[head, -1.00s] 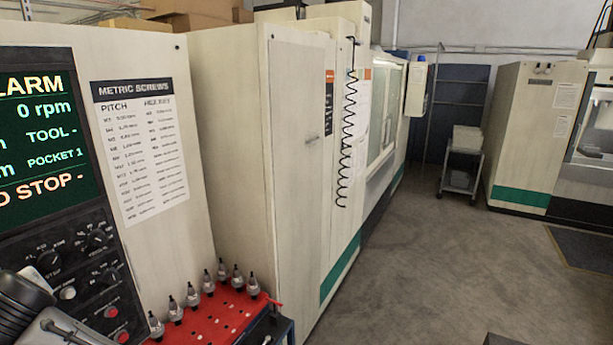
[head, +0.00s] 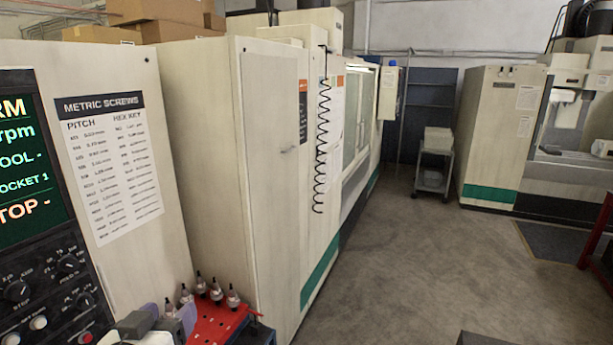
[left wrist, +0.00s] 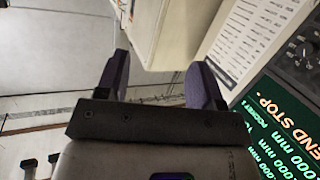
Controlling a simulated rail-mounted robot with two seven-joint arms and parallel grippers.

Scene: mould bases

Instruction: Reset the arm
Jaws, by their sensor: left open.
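My left gripper (head: 166,318) shows at the bottom left of the head view, cut off by the lower edge, in front of the red tool rack. In the left wrist view its two purple fingers (left wrist: 160,82) stand well apart with nothing between them. My right gripper is in neither view.
The control panel (head: 40,230) and the metric screws chart (head: 112,165) are close at the left. The red rack (head: 215,325) holds several tool holders. Pale machine cabinets (head: 270,170) run back from there. A grey cart (head: 433,165) stands far back. The concrete floor (head: 430,250) is open.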

